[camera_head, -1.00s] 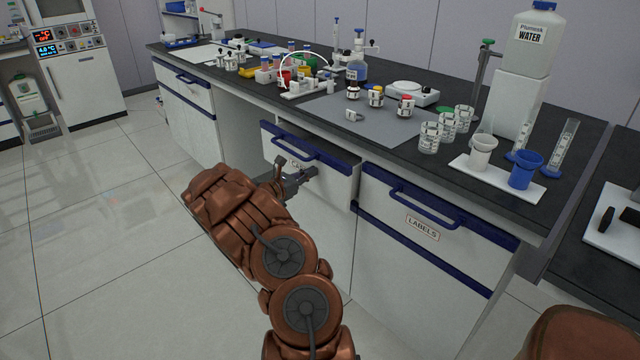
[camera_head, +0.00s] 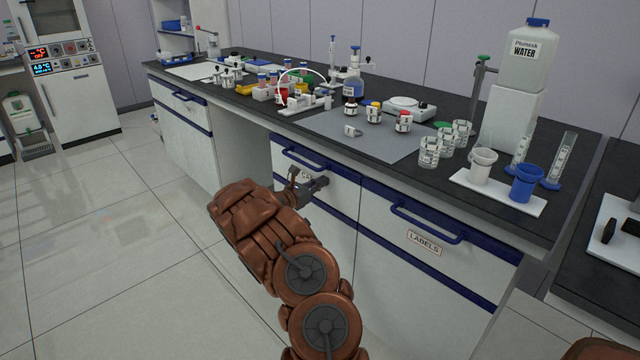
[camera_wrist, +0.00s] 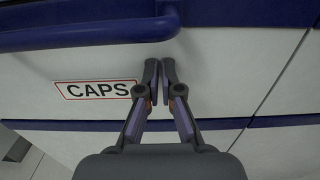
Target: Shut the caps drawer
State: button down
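The caps drawer (camera_head: 341,187) has a white front with a blue top band and a blue bar handle (camera_head: 308,159). In the head view its front now looks level with the cabinet face beside it. In the wrist view its CAPS label (camera_wrist: 97,90) lies left of my gripper and the blue handle (camera_wrist: 85,36) runs along the top. My gripper (camera_head: 309,183) is at the drawer front, just below the handle. In the wrist view my gripper's fingertips (camera_wrist: 159,66) are close together with nothing between them. Whether they touch the front I cannot tell.
The labels drawer (camera_head: 396,232) to the right looks shut, with its blue handle (camera_head: 426,222) sticking out. The black worktop (camera_head: 400,152) above carries bottles, beakers and a grey mat. Open floor (camera_head: 110,230) lies to the left.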

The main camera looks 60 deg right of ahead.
jog(key=v, duration=1.4)
jog(key=shift+p, duration=0.35)
jog(key=shift+r, duration=0.1)
jog(key=s+a+r+m+g+y, duration=0.3)
jog(key=s+a+r+m+y, duration=0.3)
jog(key=s+a+r+m, duration=0.55)
jog(key=s+a+f+m+t+y, duration=0.15)
jog(key=s+a+y, duration=0.3)
jog(key=a, duration=0.85)
jog(key=s+a+f+m+t+y, duration=0.1)
jog(key=s+a+f+t+y, duration=0.3)
jog(key=a, duration=0.9)
jog(key=s+a+m+y, duration=0.1)
jog(key=s+a+y, duration=0.35)
jog(key=a, duration=0.85)
notch_tip(320, 180, up, 23)
jog(key=s+h+p, duration=0.1)
jog(key=s+p, duration=0.1)
jog(key=p, duration=2)
jog(key=shift+s+r+t+h, duration=0.15)
jog(key=shift+s+t+h, duration=0.15)
jog(key=shift+s+t, duration=0.05)
jog(key=shift+d, duration=0.1)
